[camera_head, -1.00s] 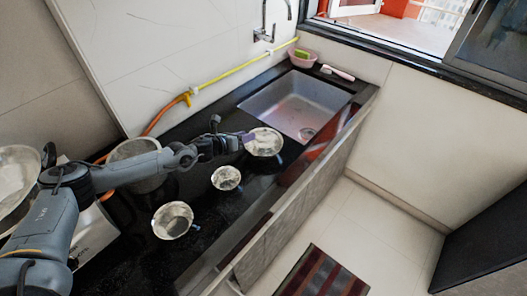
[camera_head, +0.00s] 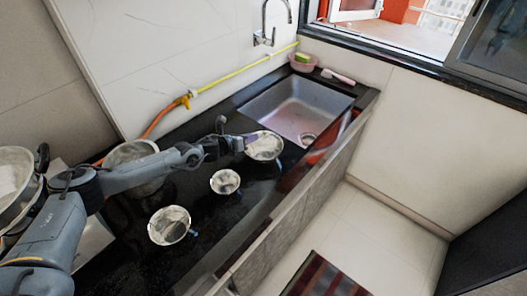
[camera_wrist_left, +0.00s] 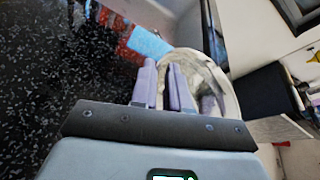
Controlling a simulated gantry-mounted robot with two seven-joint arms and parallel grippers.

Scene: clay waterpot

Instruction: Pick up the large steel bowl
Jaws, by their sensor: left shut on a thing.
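A round steel bowl (camera_head: 266,147), the largest of the three open bowls on the counter, is beside the sink's near left edge in the head view. My left gripper (camera_head: 250,139) is at its left rim, shut on it. In the left wrist view the fingers (camera_wrist_left: 164,88) are close together at the edge of the bowl (camera_wrist_left: 218,75), one finger over its inside. I cannot tell whether the bowl touches the counter. My right gripper is not in view.
A small bowl (camera_head: 225,182) and a medium bowl (camera_head: 170,226) stand on the black counter nearer to me. A deep pot (camera_head: 130,152) is partly behind my left arm. The sink (camera_head: 290,103) lies beyond the held bowl. A yellow hose (camera_head: 235,78) runs along the wall.

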